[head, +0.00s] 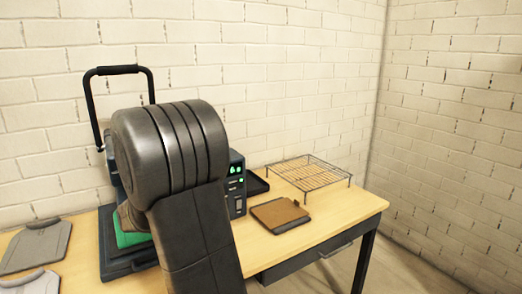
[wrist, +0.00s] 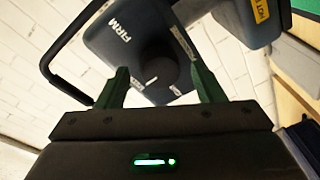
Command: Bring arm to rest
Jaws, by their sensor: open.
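My gripper (wrist: 161,74) shows in the wrist view with its two dark green fingers apart and nothing between them. Beyond the fingers is the heat press (wrist: 120,40), with a round knob, the word FIRM and a yellow HOT label. The fingers look apart from the press, but the exact gap is hard to tell. In the head view my arm covers much of the heat press (head: 118,262), and my gripper is hidden. The black press handle (head: 119,70) stands up behind my arm. A green pad shows low on the press.
The wooden table (head: 335,222) carries a control box (head: 237,185) with green digits, a brown pad on a dark board (head: 279,214) and a wire rack (head: 308,172). A brick wall stands behind. Floor is free at the right.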

